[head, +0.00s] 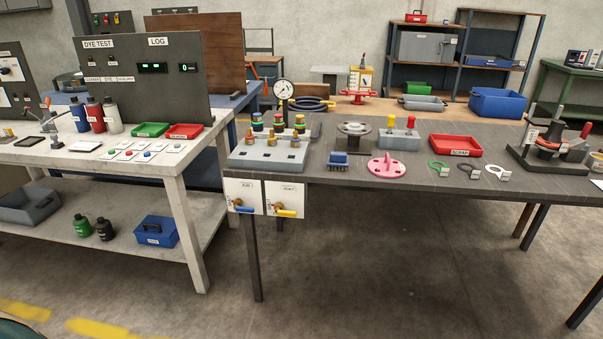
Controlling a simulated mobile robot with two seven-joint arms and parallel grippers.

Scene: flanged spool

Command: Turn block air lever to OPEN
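Two white panels hang at the left front edge of the dark table. The left panel (243,190) has a label that seems to read "AIR", a brass valve and a blue lever (245,209). The right panel (284,195) has a label too small to read surely, a brass valve and a yellow lever (287,213). Both levers lie roughly level, pointing right from their valves. I cannot tell which lever is the block air lever, nor read any OPEN mark. Neither of my grippers is in view.
Above the panels, a grey block (265,152) with several fittings and a pressure gauge (284,89) stand on the dark table (350,175). A white bench (150,165) stands close on the left. The floor (400,270) in front of the panels is clear.

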